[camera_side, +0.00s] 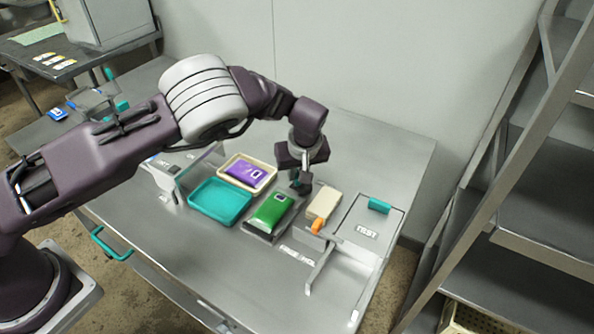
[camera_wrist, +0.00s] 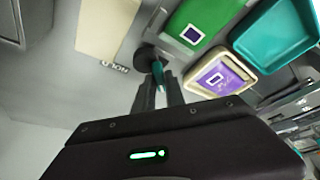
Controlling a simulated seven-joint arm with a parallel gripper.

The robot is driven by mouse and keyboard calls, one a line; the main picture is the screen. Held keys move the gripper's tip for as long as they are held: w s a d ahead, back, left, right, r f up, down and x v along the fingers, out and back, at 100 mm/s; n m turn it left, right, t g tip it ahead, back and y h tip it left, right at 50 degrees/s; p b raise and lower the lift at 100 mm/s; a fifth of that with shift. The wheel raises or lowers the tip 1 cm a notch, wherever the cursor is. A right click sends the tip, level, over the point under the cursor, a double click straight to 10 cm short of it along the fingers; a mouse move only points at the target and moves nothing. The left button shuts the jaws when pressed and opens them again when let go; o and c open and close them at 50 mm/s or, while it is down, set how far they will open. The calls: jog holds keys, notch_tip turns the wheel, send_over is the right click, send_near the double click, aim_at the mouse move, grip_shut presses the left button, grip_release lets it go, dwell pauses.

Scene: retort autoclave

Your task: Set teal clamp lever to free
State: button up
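The teal clamp lever (camera_wrist: 159,73) shows in the wrist view as a small teal piece beside a dark round base (camera_wrist: 146,57). My gripper (camera_wrist: 159,82) has its two fingers close together with the lever between their tips, so it looks shut on it. A "HOLD" label (camera_wrist: 114,66) lies to the left of the base. In the side view my gripper (camera_side: 301,187) points down at the table, between the green pouch and the beige block. The lever is hidden there behind the gripper or too small to make out.
The green pouch (camera_side: 270,211) lies left of my gripper and the beige block (camera_side: 323,202) right. A teal tray (camera_side: 220,202) and a cream tray (camera_side: 267,182) with a purple pouch (camera_side: 244,173) are further left. An orange piece (camera_side: 318,226) and a "TEST" panel (camera_side: 349,231) are right.

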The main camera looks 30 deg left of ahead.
jog(key=o, duration=0.3)
jog(key=shift+o, duration=0.2)
jog(key=v, duration=0.7)
